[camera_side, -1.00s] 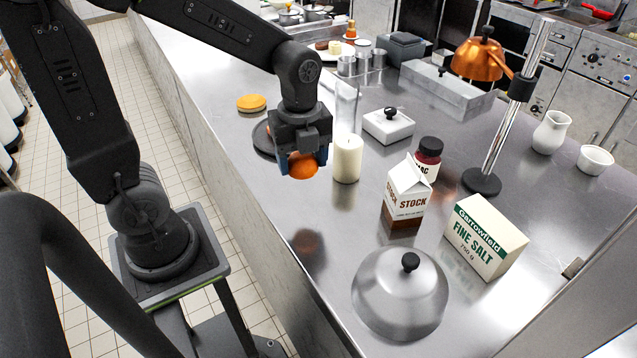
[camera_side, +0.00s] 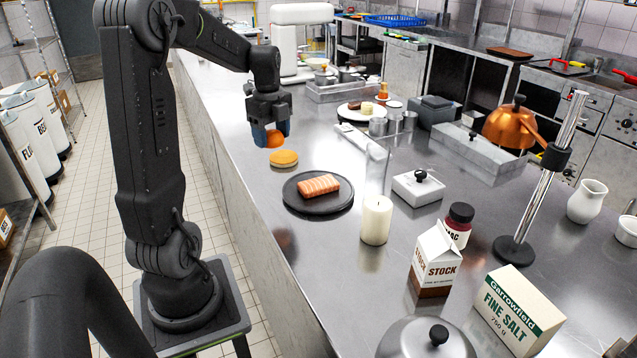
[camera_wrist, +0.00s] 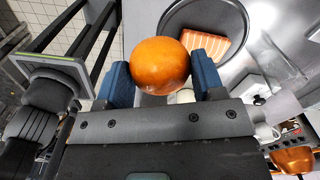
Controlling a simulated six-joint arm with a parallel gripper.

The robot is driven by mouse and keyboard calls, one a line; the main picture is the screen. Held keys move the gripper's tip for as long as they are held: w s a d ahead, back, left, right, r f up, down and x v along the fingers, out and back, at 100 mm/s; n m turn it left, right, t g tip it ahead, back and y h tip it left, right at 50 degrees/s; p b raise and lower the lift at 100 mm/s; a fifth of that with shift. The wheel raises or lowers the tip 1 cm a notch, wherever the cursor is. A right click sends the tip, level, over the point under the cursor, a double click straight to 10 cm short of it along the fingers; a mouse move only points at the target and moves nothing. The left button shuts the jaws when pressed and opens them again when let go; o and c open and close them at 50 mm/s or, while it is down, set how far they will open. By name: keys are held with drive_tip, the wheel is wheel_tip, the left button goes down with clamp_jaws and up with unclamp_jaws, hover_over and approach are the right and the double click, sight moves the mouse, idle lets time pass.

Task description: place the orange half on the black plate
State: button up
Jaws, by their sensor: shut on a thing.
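My gripper (camera_side: 271,128) is shut on the orange half (camera_side: 275,139), held above the counter at the left edge. In the wrist view the orange half (camera_wrist: 159,65) shows as a rounded orange skin between the blue fingertips of my gripper (camera_wrist: 161,85); its cut face is hidden. The black plate (camera_side: 300,206) lies flat on the counter, nearer the side camera than my gripper and to its right. A salmon fillet (camera_side: 318,185) lies on the plate. In the wrist view the plate (camera_wrist: 185,17) and the fillet (camera_wrist: 216,42) are beyond the orange half.
A round yellow-orange piece (camera_side: 284,158) lies just below my gripper in the side view. A white candle (camera_side: 376,220), a clear glass (camera_side: 377,170) and a lidded white dish (camera_side: 419,187) stand right of the plate. A stock carton (camera_side: 436,259) stands nearer.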

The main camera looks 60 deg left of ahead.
drive_tip(key=shift+w+a+f, duration=0.1)
drive_tip(key=shift+a+f, duration=0.05)
drive_tip(key=shift+a, duration=0.05)
hover_over(318, 183)
wheel_tip(318, 183, down, 7)
drive_tip(key=shift+w+r, duration=0.1)
drive_tip(key=shift+r, duration=0.1)
drive_tip(key=shift+f, duration=2)
drive_tip(key=shift+f, duration=0.2)
drive_tip(key=o, duration=0.9)
drive_tip(key=shift+o, duration=0.2)
